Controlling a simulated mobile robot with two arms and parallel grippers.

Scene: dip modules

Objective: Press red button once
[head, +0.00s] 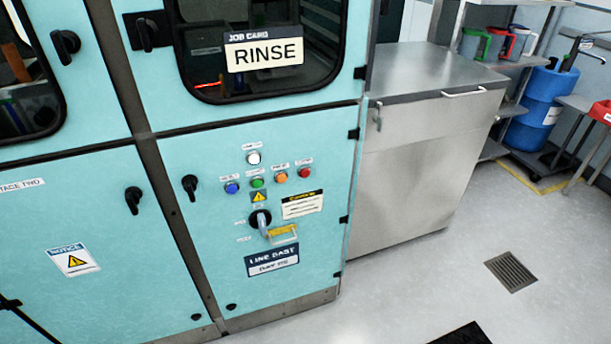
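The red button (304,173) is at the right end of a row of small round buttons on the light-blue cabinet's lower door (330,230). In the same row are an orange button (281,177), a green button (257,183) and a blue button (232,188). A white button or lamp (254,158) sits above the row. Small labels sit above them, too small to read. Neither of my grippers shows in the head view.
A rotary switch (262,221) with a yellow tag (283,234) is below the buttons. A door handle (190,187) sticks out to their left. A "RINSE" card (264,54) hangs above. A steel cabinet (420,150) stands to the right. The floor in front is mostly clear, with a drain grate (511,271).

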